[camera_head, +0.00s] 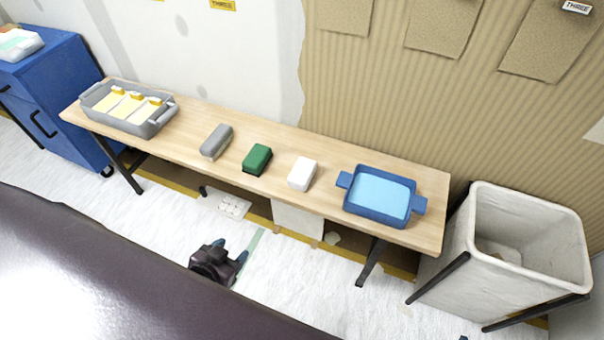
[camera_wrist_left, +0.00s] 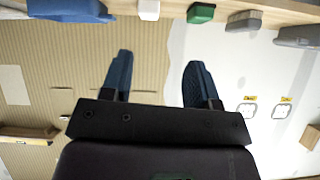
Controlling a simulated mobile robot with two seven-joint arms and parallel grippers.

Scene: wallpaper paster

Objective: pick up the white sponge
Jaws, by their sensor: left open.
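The white sponge (camera_head: 302,173) lies on the wooden table between the green sponge (camera_head: 257,159) and the blue tray (camera_head: 410,205). It also shows at the top of the left wrist view (camera_wrist_left: 149,9), past my fingers. My left gripper (camera_head: 236,258) is in front of the table, near the lower middle of the head view, apart from the sponge. Its two blue fingers (camera_wrist_left: 155,82) are spread with nothing between them. My right gripper is in neither view.
The long wooden table (camera_head: 330,183) also bears a grey sponge (camera_head: 216,141) and a grey tray (camera_head: 155,128) with yellow-and-white items. A white bin (camera_head: 487,277) stands at the right, a blue cabinet (camera_head: 62,85) at the left. The wall is close behind the table.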

